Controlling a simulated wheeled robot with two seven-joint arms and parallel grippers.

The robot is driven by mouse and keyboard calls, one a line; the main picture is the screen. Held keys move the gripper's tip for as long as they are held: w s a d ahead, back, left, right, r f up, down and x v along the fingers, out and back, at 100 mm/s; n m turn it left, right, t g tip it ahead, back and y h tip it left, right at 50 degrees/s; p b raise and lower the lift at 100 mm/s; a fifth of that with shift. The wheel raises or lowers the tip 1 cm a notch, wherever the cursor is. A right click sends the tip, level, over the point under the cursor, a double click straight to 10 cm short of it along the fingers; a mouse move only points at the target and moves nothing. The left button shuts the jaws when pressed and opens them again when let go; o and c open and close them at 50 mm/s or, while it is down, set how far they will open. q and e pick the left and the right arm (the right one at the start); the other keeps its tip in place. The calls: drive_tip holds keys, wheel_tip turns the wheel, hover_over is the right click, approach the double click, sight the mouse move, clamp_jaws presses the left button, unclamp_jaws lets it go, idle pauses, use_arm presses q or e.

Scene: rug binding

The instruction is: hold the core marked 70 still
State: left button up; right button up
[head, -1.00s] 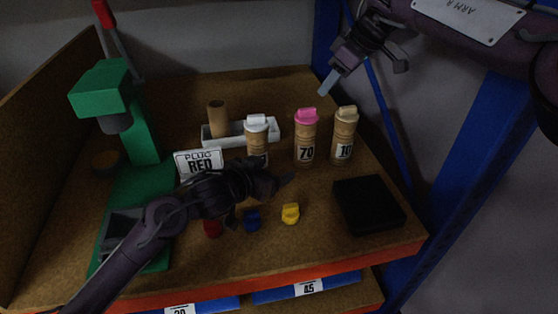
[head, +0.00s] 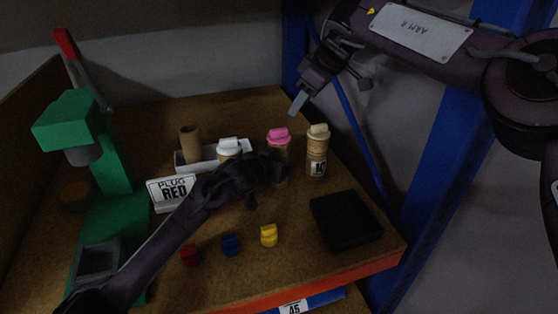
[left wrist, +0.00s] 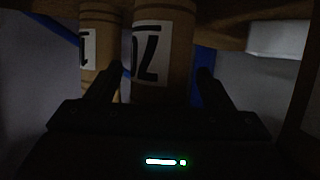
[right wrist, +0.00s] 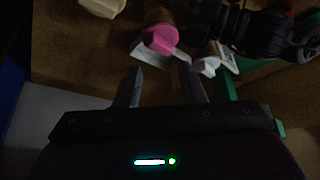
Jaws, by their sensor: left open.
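The core marked 70 (head: 284,151) stands upright with a pink plug (head: 278,134) on top; my left gripper hides its lower part in the head view. In the left wrist view its 70 label (left wrist: 152,52) lies between the spread fingers. My left gripper (head: 280,173) is open around or just in front of the core; I cannot tell whether a finger touches it. My right gripper (head: 298,104) is open and empty, raised behind and above the cores. The right wrist view shows the pink plug (right wrist: 160,39) beyond its fingers (right wrist: 162,86).
A core with a cream plug (head: 317,160) stands close to the right, a white-plugged core (head: 228,148) to the left.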

use_arm(q)
drive_tip(key=shift+w+d+f, duration=0.1)
drive_tip(key=shift+w+d, duration=0.05)
drive_tip(key=shift+w, duration=0.15)
